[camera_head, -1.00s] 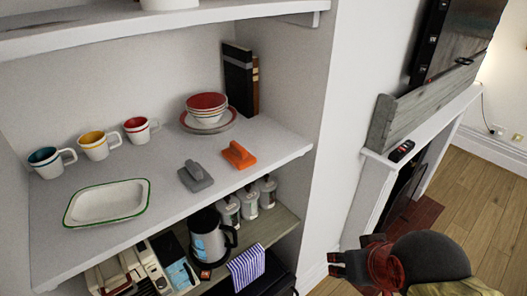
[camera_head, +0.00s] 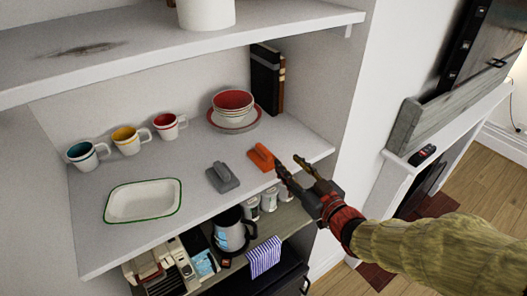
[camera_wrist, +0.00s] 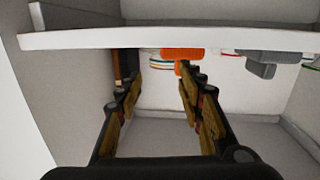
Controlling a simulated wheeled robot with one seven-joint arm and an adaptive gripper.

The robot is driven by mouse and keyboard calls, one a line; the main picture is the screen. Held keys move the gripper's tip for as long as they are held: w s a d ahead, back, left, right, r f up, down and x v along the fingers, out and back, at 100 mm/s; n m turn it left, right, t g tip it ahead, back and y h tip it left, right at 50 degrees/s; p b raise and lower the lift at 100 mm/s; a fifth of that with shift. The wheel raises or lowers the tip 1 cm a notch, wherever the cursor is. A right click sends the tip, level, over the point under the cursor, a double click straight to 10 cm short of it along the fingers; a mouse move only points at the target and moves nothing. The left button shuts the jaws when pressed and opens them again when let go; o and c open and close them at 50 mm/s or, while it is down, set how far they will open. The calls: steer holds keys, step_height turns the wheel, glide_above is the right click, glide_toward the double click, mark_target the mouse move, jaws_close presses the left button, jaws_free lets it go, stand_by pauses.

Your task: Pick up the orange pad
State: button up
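The orange pad (camera_head: 261,157) lies on the middle shelf (camera_head: 160,232) near its front edge, to the right of a similar grey pad (camera_head: 222,178). My gripper (camera_head: 288,163) reaches in from the right, its open fingers close to the orange pad's right side in the head view. The wrist view looks upside down. There the orange pad (camera_wrist: 182,54) shows beyond the open, empty fingers (camera_wrist: 158,82), with the grey pad (camera_wrist: 262,57) to its right. I cannot see any contact between the fingers and the pad.
Stacked red-rimmed bowls (camera_head: 233,102) and dark books (camera_head: 266,78) stand behind the pads. Several mugs (camera_head: 127,139) and a white dish (camera_head: 143,202) are to the left. An upper shelf (camera_head: 130,52) hangs above; a kettle (camera_head: 230,232) stands below.

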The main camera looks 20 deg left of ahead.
mark_target(257, 144)
steer(key=shift+s+a+r+n+g+y, duration=0.1)
steer(key=shift+s+a+n+g+y, duration=0.1)
steer(key=shift+s+a+y, duration=0.35)
steer(key=shift+s+a+r+n+g+y, duration=0.1)
steer(key=shift+s+a+n+g+y, duration=0.2)
steer(key=shift+a, duration=0.4)
steer(key=shift+a+y, duration=0.25)
steer(key=shift+a, duration=0.1)
steer(key=x, duration=0.6)
steer(key=shift+w, duration=0.1)
steer(key=shift+w+d+p+x, duration=0.15)
steer(key=shift+p+x, duration=0.1)
steer(key=shift+x, duration=1.15)
steer(key=shift+w+d+p+x, duration=0.15)
steer(key=shift+p+x, duration=0.1)
steer(key=shift+x, duration=1.15)
steer(key=shift+a, duration=0.1)
steer(key=shift+c, duration=1.2)
steer(key=c, duration=0.7)
jaws_close()
